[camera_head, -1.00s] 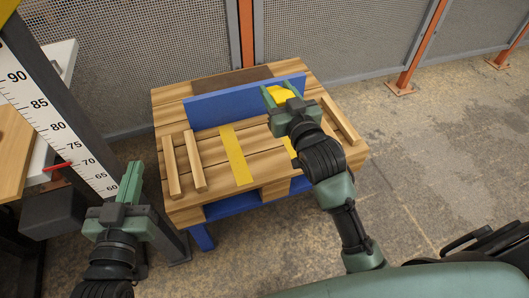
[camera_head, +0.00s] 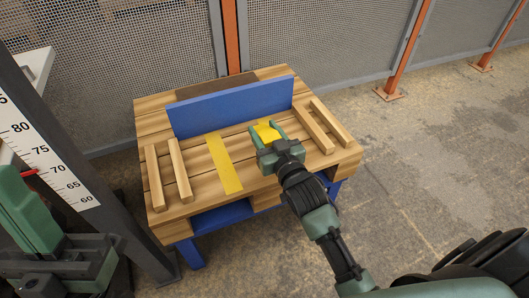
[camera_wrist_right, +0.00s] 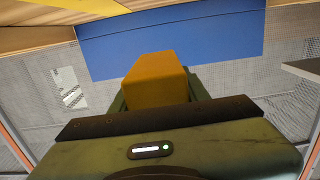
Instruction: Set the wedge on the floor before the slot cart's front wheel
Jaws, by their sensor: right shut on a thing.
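My right gripper (camera_head: 266,134) is shut on a yellow wedge (camera_head: 268,131). It holds the wedge over the right part of a wooden-topped stand, in front of an upright blue board. In the right wrist view the wedge (camera_wrist_right: 155,80) sits between the fingers, with its lower part hidden by the gripper body. My left gripper (camera_head: 62,232) is at the lower left edge, partly cut off; its jaw opening is unclear. I cannot make out the slot cart or its front wheel.
The wooden-topped stand (camera_head: 205,182) has blue legs, loose-looking wooden strips and a yellow stripe (camera_head: 223,163). The blue board (camera_head: 232,107) stands along its back. A scale post (camera_head: 50,165) is at left. Mesh fence (camera_head: 320,45) runs behind. Concrete floor (camera_head: 440,150) is open at right.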

